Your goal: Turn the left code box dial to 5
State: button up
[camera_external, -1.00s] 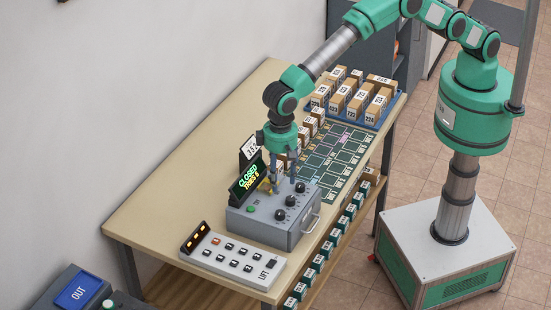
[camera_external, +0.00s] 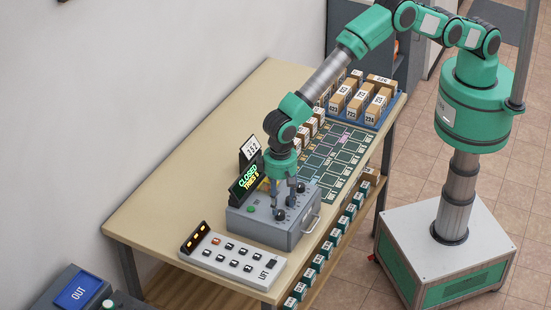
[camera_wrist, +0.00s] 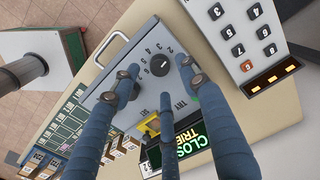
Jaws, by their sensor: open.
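The grey code box (camera_external: 262,233) stands on the table with black dials on its sloped top. Its left dial (camera_external: 280,215) is just beside my gripper (camera_external: 288,197), whose fingers point down over the box. The pointer's setting is too small to read. A black display (camera_external: 247,180) reads CLOSED in green above the box.
A white LIFT keypad panel (camera_external: 227,262) lies close to the box's left. A metal handle (camera_external: 313,224) sticks out of the box's right side. A green mat (camera_external: 338,152) and a blue tray of cartons (camera_external: 398,105) lie behind. The table's left part (camera_external: 165,205) is clear.

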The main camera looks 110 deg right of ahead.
aim_at(280, 212)
jog(key=shift+f, duration=2.05)
jog(key=shift+c, duration=0.6)
grip_shut()
